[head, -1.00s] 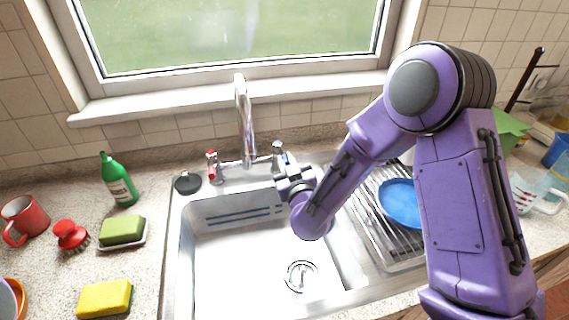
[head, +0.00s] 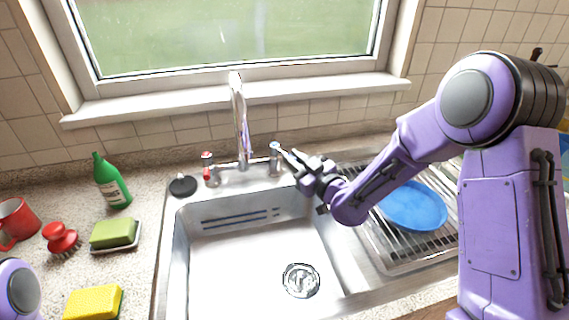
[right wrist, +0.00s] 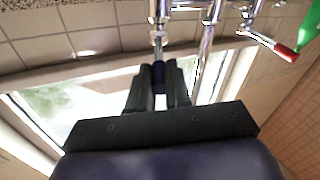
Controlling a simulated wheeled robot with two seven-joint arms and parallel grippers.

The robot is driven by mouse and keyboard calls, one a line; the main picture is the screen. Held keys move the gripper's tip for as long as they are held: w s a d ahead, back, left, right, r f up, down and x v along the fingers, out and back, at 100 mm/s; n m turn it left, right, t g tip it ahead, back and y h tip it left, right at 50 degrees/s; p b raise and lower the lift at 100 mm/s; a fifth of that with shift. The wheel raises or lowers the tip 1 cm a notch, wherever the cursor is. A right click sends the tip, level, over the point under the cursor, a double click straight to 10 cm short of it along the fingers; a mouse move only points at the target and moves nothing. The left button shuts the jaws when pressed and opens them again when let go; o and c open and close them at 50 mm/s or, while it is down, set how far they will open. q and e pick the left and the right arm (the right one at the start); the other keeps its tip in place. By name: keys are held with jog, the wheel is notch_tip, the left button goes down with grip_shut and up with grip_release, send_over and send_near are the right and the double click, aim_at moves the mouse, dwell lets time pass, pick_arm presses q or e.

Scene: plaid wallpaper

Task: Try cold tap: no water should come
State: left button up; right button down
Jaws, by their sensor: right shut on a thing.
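The cold tap (head: 275,158) stands to the right of the tall chrome spout (head: 241,120) at the back of the sink. My right gripper (head: 290,158) is shut on the cold tap's lever, reaching it from the right. In the right wrist view the lever's blue end (right wrist: 158,75) sits between the two dark fingers. The hot tap (head: 208,168), with a red mark, stands left of the spout; its red-tipped lever (right wrist: 280,48) also shows in the right wrist view. No water shows at the spout or in the basin. Part of my left arm shows at the lower left; its gripper does not.
The steel sink (head: 255,255) is empty, with a drain (head: 300,280). A blue plate (head: 413,205) rests on the rack at right. A black plug (head: 183,185), green bottle (head: 110,182), red brush (head: 60,238), red mug (head: 15,222) and sponges are at left.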

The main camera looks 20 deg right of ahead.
jog(key=shift+d, duration=0.1)
jog(key=c, duration=1.1)
grip_release()
jog(key=shift+s+f, duration=0.1)
jog(key=shift+s, duration=0.3)
jog(key=b+v, duration=0.2)
jog(key=v, duration=0.8)
jog(key=shift+w+d+b, duration=0.1)
jog(key=shift+b, duration=0.3)
